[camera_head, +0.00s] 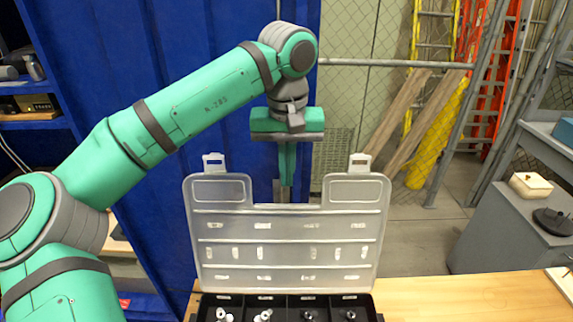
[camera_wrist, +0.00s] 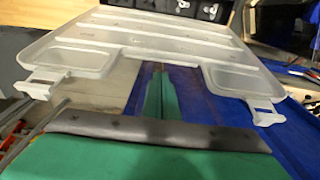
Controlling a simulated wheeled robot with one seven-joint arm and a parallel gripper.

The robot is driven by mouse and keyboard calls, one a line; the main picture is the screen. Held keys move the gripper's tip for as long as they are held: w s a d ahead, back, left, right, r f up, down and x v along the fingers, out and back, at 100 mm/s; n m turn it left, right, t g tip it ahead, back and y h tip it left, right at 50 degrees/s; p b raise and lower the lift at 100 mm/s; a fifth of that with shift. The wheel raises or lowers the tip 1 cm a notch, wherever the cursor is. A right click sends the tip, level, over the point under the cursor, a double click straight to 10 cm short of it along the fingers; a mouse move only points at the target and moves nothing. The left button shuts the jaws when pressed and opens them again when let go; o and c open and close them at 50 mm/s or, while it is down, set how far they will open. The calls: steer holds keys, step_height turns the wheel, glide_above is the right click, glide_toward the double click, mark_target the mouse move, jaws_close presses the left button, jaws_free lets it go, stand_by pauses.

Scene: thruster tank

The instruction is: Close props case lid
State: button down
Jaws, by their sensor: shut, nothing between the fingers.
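The props case stands on the wooden bench, with its black base (camera_head: 281,307) at the bottom of the head view. Its translucent lid (camera_head: 288,246) is raised steeply behind the base, so the case is open. Two latches stick up from the lid's top edge, a left one (camera_head: 214,163) and a right one (camera_head: 360,163). My gripper (camera_head: 287,184) points down at the notch between the latches, behind or at the lid's top edge. It is shut and empty. The lid also fills the upper wrist view (camera_wrist: 150,45), with the gripper fingers (camera_wrist: 158,75) at its notch. Whether they touch it is unclear.
The wooden bench (camera_head: 460,298) is clear to the right of the case. A blue panel (camera_head: 165,215) stands behind on the left. A chain-link fence is behind. A grey cabinet (camera_head: 500,240) on the right bears a small cream box (camera_head: 531,185) and a dark round object (camera_head: 552,221).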

step_height(320, 180, down, 6)
steer(key=shift+w, duration=0.25)
steer(key=shift+d, duration=0.25)
